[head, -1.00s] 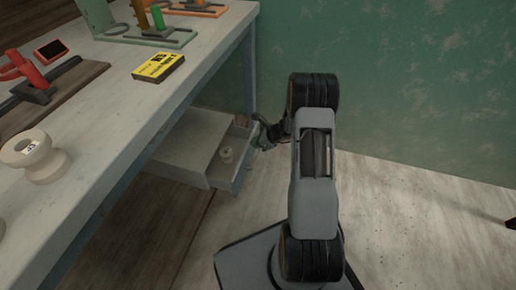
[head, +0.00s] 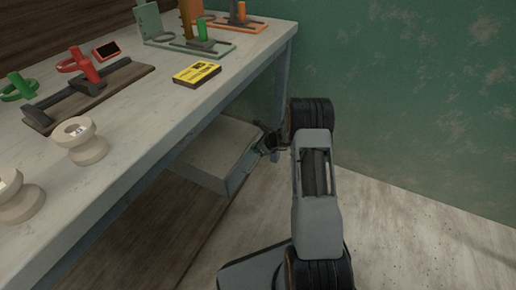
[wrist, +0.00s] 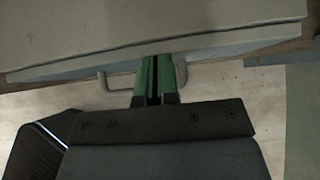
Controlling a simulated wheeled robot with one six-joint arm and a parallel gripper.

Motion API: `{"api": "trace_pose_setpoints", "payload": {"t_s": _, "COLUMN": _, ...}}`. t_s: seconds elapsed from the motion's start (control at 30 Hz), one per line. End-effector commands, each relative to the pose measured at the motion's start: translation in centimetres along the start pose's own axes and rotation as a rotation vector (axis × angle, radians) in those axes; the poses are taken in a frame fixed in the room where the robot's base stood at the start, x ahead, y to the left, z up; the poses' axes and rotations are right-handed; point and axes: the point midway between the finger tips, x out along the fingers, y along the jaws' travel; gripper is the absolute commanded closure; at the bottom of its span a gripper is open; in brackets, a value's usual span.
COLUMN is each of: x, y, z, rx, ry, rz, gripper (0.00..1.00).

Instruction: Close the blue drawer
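The drawer (head: 243,172) is in a low pale cabinet (head: 213,146) under the workbench. Its front looks pale grey-blue, and no interior shows, so it is shut or nearly shut; a small remaining gap cannot be ruled out. In the wrist view the drawer front (wrist: 220,52) runs across the top, with a bar handle (wrist: 101,84) below it. My gripper (wrist: 154,62) has its green fingers together, only a thin dark line between them. They cross over the middle of the handle and reach the drawer front. In the head view my gripper (head: 266,143) is small and partly hidden by my arm.
The workbench (head: 140,128) above carries pale spools (head: 82,141), a yellow box (head: 197,73), and red, green and orange fixtures. A bench leg (head: 282,85) stands close behind my gripper. A green wall is behind; floor to the right is clear.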

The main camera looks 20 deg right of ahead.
Motion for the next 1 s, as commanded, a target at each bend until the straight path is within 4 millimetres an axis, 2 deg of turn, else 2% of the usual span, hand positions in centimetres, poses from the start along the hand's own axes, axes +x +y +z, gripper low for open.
{"api": "trace_pose_setpoints", "payload": {"t_s": 0.03, "x": 0.4, "y": 0.3, "z": 0.6, "rx": -0.007, "ry": -0.009, "rz": 0.007, "gripper": 1.0}}
{"api": "trace_pose_setpoints", "payload": {"t_s": 0.23, "x": 0.4, "y": 0.3, "z": 0.7, "rx": -0.008, "ry": -0.012, "rz": 0.009, "gripper": 1.0}}
{"api": "trace_pose_setpoints", "payload": {"t_s": 0.47, "x": -0.8, "y": 0.1, "z": -0.4, "rx": -0.007, "ry": -0.01, "rz": 0.008, "gripper": 1.0}}
{"api": "trace_pose_setpoints", "payload": {"t_s": 0.6, "x": -2.7, "y": -0.3, "z": -1.8, "rx": -0.007, "ry": -0.006, "rz": 0.005, "gripper": 1.0}}
{"api": "trace_pose_setpoints", "payload": {"t_s": 0.67, "x": -4.4, "y": -0.3, "z": -1.3, "rx": -0.008, "ry": -0.006, "rz": 0.006, "gripper": 1.0}}
{"api": "trace_pose_setpoints", "payload": {"t_s": 0.8, "x": -7.4, "y": -0.5, "z": -1.6, "rx": -0.005, "ry": -0.005, "rz": 0.002, "gripper": 1.0}}
{"api": "trace_pose_setpoints", "payload": {"t_s": 1.0, "x": -10.5, "y": -0.5, "z": -1.9, "rx": -0.002, "ry": -0.004, "rz": 0.002, "gripper": 1.0}}
